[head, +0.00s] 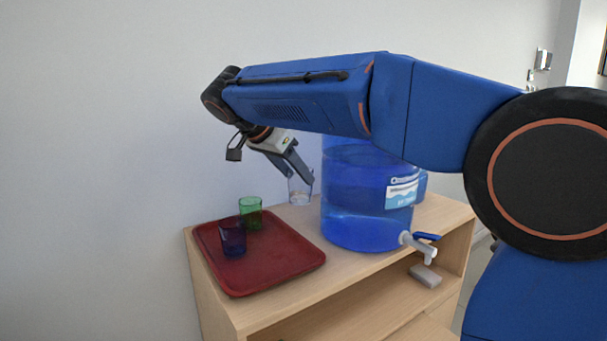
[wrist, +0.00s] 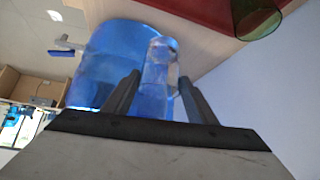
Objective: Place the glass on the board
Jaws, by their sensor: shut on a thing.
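A clear glass (head: 300,192) is upright at the back of the counter, just left of the big blue water jug. It also shows between my fingers in the wrist view (wrist: 159,70). My gripper (head: 305,178) is shut on this glass, one finger on each side, and partly hides its upper part. I cannot tell whether the glass touches the counter. A dark red tray (head: 285,262), the only board-like thing I see, lies flat on the left part of the counter. Its edge shows at the top of the wrist view (wrist: 200,12).
A green glass (head: 250,213) and a dark blue glass (head: 232,236) stand on the tray's left part; its right part is bare. The blue water jug (head: 365,195) with a tap (head: 420,247) stands close to the held glass. A grey block (head: 425,276) lies at the right.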

